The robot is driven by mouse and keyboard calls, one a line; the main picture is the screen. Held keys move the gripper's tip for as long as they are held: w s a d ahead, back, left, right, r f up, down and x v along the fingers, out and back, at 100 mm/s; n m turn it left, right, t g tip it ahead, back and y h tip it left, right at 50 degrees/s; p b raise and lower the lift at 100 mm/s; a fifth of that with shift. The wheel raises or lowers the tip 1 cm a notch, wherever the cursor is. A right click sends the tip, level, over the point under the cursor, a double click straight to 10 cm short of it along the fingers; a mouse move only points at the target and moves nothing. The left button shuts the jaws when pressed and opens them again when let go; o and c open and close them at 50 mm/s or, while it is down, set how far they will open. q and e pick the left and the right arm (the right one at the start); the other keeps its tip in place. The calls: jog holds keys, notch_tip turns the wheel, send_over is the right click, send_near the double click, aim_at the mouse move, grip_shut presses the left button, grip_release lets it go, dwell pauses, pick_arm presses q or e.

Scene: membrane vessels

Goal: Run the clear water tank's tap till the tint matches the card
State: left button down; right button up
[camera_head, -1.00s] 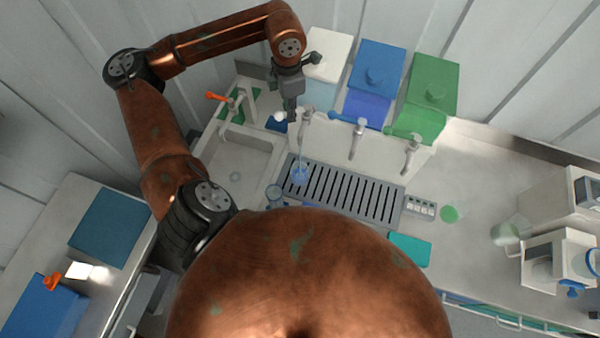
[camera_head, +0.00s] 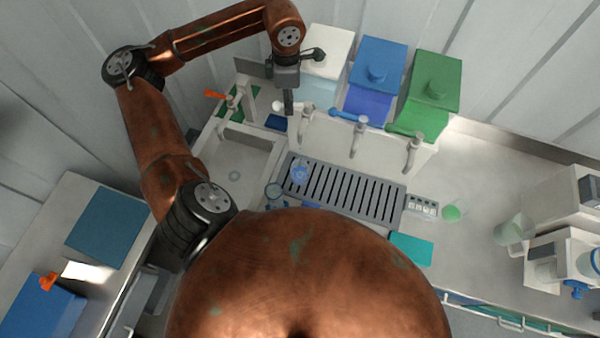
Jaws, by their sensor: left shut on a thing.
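The clear water tank (camera_head: 328,50) with a white lid stands at the back, left of the blue and green tanks. Its tap (camera_head: 307,114) has a white handle (camera_head: 281,106) pointing left, and no stream shows below it. My left gripper (camera_head: 289,108) is shut on that handle; its fingertips partly hide it. A small clear vessel with pale blue liquid (camera_head: 299,173) stands on the drain grate under the tap. A small strip with several squares (camera_head: 423,207) lies right of the grate; I cannot tell if it is the card. My right gripper is not in view.
The blue tank (camera_head: 378,65) and green tank (camera_head: 433,80) have their own taps. A sink (camera_head: 240,170) is left of the slotted grate (camera_head: 345,190). A clear vessel with green liquid (camera_head: 451,212) and glassware stand to the right. The back right counter is clear.

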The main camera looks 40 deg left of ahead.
pick_arm(q)
jog(key=w+m, duration=0.1)
jog(key=m, duration=0.1)
jog(key=w+a+m+b, duration=0.1)
jog(key=m, duration=0.2)
jog(key=shift+r, duration=0.15)
jog(key=c, duration=1.9)
grip_release()
jog(key=shift+w+a, duration=0.1)
jog(key=shift+w, duration=0.05)
jog(key=shift+c, duration=0.2)
notch_tip(320, 180, up, 12)
